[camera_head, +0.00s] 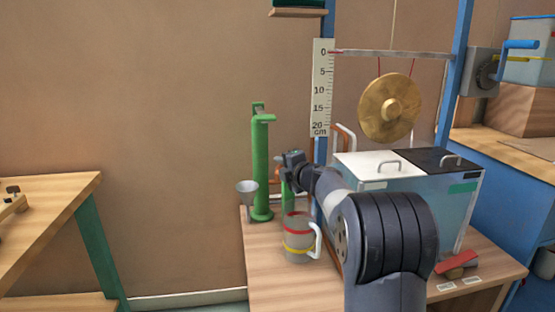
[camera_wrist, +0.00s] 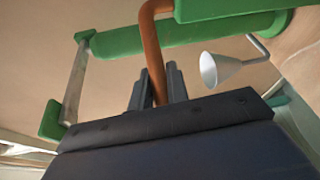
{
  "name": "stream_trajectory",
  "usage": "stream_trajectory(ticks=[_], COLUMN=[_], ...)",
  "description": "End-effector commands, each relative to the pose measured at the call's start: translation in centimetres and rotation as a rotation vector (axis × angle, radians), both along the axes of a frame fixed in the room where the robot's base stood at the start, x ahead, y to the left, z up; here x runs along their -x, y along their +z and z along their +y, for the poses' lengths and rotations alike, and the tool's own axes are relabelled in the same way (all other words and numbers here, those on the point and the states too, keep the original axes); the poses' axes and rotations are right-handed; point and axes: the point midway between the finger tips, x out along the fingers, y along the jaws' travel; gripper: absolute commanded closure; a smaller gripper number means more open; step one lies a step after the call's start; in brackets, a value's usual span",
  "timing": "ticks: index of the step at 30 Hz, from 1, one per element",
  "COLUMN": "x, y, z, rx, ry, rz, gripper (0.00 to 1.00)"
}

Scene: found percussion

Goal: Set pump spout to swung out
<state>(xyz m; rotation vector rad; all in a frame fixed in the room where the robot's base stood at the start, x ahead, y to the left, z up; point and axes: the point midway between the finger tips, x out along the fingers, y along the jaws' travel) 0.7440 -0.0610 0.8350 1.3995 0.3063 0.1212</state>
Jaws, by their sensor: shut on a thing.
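The green pump (camera_head: 260,165) stands upright on the wooden table, left of my arm; its green body (camera_wrist: 140,42) also crosses the top of the wrist view. Its spout is a bent copper-coloured pipe (camera_wrist: 151,45), seen clearly in the wrist view. My gripper (camera_wrist: 158,88) is shut on this spout, with one dark finger on each side of it. In the head view my gripper (camera_head: 293,160) is just right of the pump column, and the spout is mostly hidden there. The spout's full angle to the pump body is hard to tell.
A grey metal funnel (camera_head: 247,187) is at the pump's left and shows in the wrist view (camera_wrist: 222,68). A banded jug (camera_head: 298,242) stands in front of the pump, close to my arm. A lidded bin (camera_head: 405,195) and hanging gong (camera_head: 390,107) are to the right.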

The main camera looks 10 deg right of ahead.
Motion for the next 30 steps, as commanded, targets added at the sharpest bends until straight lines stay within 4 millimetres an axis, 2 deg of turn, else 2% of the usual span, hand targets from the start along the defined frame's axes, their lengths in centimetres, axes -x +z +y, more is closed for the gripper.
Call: stream_trajectory(ticks=[20,21,28,30], x=[0.32,0.32,0.32,0.32], y=[-0.1,-0.1,-0.03,-0.01], z=[-0.53,-0.53,-0.5,-0.5], rx=[-0.002,-0.002,-0.002,-0.002], ry=[0.058,0.057,0.058,0.058], rz=[0.0,0.0,-0.002,-0.002], gripper=[1.0,0.82,0.64,0.62])
